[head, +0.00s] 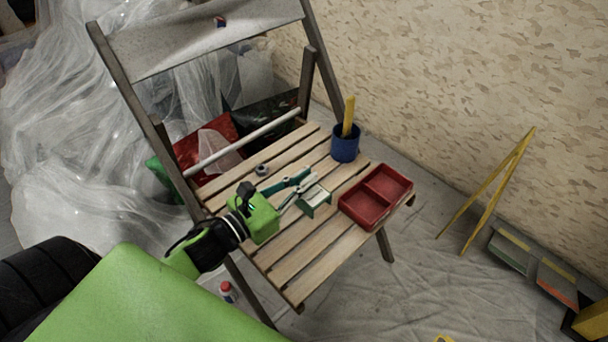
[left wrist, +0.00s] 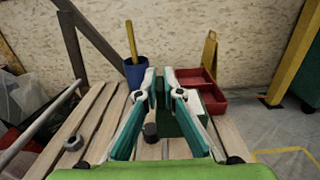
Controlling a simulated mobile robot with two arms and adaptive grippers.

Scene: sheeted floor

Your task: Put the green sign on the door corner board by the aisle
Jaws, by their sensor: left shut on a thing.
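Flat boards with a yellow stripe (head: 510,251) and an orange stripe (head: 556,281) lie at the right by the wall; which is the door corner board is unclear.
A red two-part tray (head: 370,212) and a blue cup (head: 345,146) with a yellow stick stand on the seat. A hex nut (head: 262,169) lies there too. A yellow folding frame (head: 492,190) stands by the wall. Sheeted floor right of the chair is mostly clear.

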